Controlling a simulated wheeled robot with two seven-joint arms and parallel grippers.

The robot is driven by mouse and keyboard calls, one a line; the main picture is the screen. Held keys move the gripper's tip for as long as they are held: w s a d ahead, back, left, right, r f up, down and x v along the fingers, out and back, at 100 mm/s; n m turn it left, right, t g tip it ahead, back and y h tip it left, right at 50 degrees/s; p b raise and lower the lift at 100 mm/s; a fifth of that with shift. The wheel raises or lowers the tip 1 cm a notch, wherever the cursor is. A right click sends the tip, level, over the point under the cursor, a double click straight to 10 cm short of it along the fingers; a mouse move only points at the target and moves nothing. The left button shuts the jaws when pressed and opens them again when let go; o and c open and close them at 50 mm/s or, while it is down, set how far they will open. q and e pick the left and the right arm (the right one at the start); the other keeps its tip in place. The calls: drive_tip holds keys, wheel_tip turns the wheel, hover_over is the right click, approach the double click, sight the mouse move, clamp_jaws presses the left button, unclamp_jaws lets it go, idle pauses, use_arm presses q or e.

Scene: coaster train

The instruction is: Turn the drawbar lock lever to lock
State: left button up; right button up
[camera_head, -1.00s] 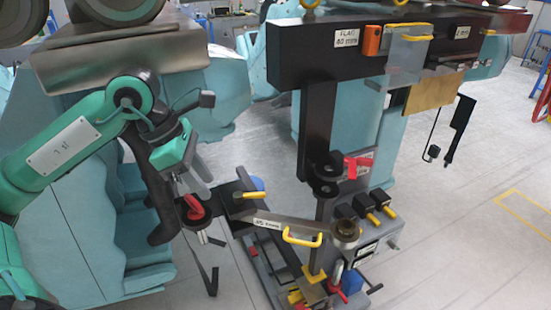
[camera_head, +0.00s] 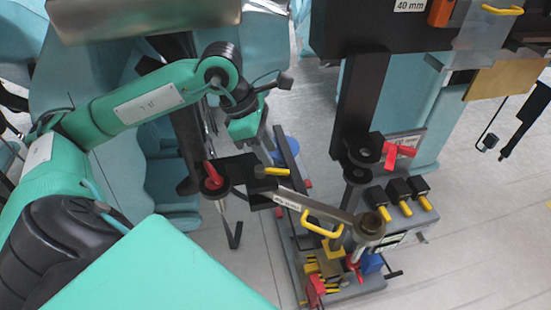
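A red lever (camera_head: 212,174) sits on a dark round coupling at the left end of the black arm. A second red lever (camera_head: 393,153) sits by the black post on the right. I cannot tell which one is the drawbar lock lever. A grey labelled bar (camera_head: 290,198) with a yellow handle (camera_head: 322,222) runs from the black arm to a round pivot (camera_head: 371,224). My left gripper (camera_head: 262,130) points down, up and right of the left red lever and apart from it in the picture. Its fingers are largely hidden, with nothing visibly held. My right gripper is not in view.
A black crossbeam (camera_head: 345,30) and post (camera_head: 362,95) stand at the upper right. Black blocks with yellow tips (camera_head: 399,195) are on the right of the base. Small yellow, red and blue parts lie below the pivot. Pale teal seats are behind my arm.

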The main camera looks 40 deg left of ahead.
sight(278, 170)
use_arm(q)
drive_tip(key=shift+p+x, duration=0.35)
drive_tip(key=shift+x, duration=2)
drive_tip(key=shift+s, duration=0.1)
clamp_jaws()
